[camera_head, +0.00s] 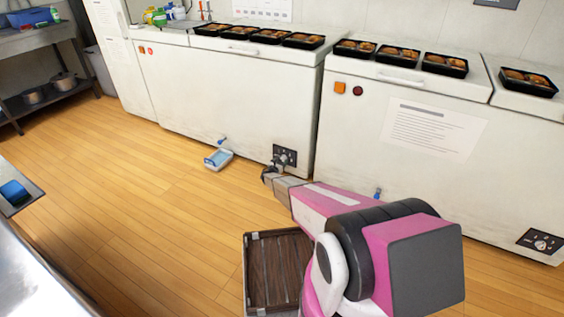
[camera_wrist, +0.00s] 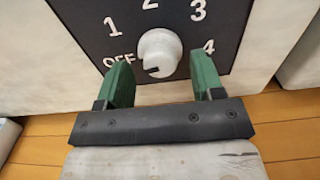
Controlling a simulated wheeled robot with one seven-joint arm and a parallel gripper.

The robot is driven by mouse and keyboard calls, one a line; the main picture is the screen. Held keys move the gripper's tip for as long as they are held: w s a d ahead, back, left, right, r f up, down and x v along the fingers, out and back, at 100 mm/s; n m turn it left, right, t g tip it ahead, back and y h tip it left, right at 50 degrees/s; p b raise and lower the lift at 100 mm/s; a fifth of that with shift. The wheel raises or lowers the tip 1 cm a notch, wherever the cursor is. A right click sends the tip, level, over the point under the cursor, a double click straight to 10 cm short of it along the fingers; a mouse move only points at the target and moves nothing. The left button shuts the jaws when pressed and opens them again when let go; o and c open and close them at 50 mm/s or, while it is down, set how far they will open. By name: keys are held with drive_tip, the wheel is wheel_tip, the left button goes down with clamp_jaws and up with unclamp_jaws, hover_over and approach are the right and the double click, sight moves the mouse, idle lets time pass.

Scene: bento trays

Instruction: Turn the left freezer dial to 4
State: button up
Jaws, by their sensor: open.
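The left freezer dial is a white round knob (camera_wrist: 160,48) on a dark plate marked OFF, 1, 2, 3 and 4. A short dark mark shows low on the knob's left part, on the OFF side. In the head view the dial plate (camera_head: 289,154) is low at the right end of the left freezer (camera_head: 235,88). My gripper (camera_wrist: 162,78) is open. Its two green fingers are on either side of the knob's lower part, with visible gaps. In the head view, my gripper (camera_head: 271,172) is right by the dial, partly covering it.
The right freezer (camera_head: 425,140) has its own dial plate (camera_head: 540,241) at the lower right. A blue and white tray (camera_head: 218,159) lies on the floor left of the dial. Several bento trays (camera_head: 305,41) sit on the freezer lids.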

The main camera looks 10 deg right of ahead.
drive_tip(key=shift+x, duration=0.8)
drive_tip(key=c, duration=0.7)
drive_tip(key=shift+o, duration=0.2)
